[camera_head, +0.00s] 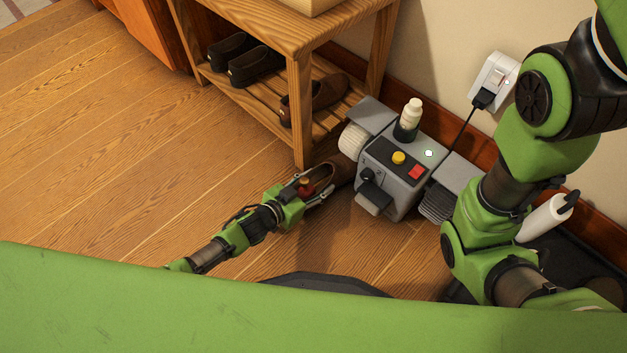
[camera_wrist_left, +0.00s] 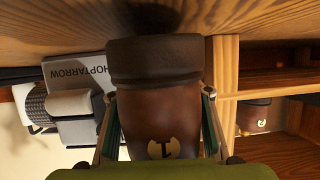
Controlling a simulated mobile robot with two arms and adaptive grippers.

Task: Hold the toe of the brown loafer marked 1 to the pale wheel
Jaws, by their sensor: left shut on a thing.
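My left gripper (camera_head: 318,190) is shut on the brown loafer marked 1 (camera_head: 341,171). In the left wrist view the loafer (camera_wrist_left: 160,110) fills the middle between the two fingers, its mark 1 showing. The pale wheel (camera_head: 351,139) is on the left side of a grey machine (camera_head: 393,163). The far end of the loafer is close below the wheel in the head view; I cannot tell whether they touch. The wheel is not clearly seen in the left wrist view. My right arm shows at the right, but its gripper is out of view.
A wooden rack (camera_head: 301,110) with dark shoes (camera_head: 255,66) and another brown shoe (camera_head: 318,97) stands behind the loafer. The machine has a yellow button (camera_head: 398,158), a red switch (camera_head: 415,172) and a bottle (camera_head: 408,118). A wall socket (camera_head: 494,76) holds its plug. Floor at left is clear.

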